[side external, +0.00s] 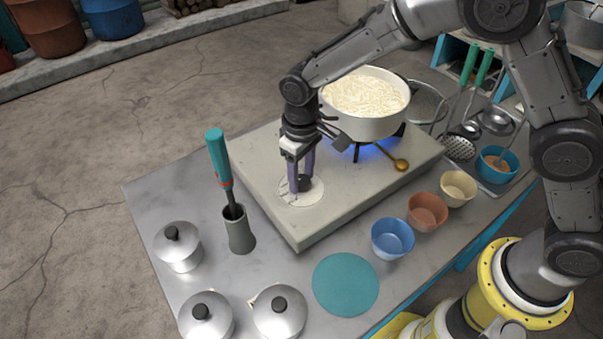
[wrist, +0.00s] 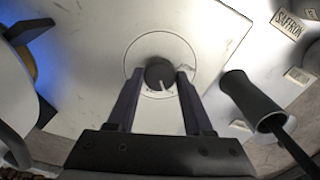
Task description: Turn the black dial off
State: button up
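The black dial (wrist: 160,74) sits in a thin circle on the pale stove top, with a white mark on its face pointing toward the gripper side in the wrist view. In the side view the dial (side external: 304,183) is partly hidden by my fingers. My gripper (wrist: 158,82) is open, with one purple finger on either side of the dial. I cannot tell whether the fingers touch it. The stove (side external: 350,190) has a blue flame burning under a white pot (side external: 362,130) full of pale milky contents.
A grey holder (side external: 238,230) with a teal-handled tool stands left of the stove. Lidded metal pots (side external: 178,247) are at the front left. Blue (side external: 393,238), brown (side external: 427,212) and cream bowls line the stove's right side.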

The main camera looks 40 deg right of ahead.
grip_shut()
jog(key=shift+m, duration=0.4)
jog(key=m, duration=0.3)
jog(key=shift+r, duration=0.1)
jog(key=shift+m, duration=2.1)
jog(key=o, duration=0.7)
grip_release()
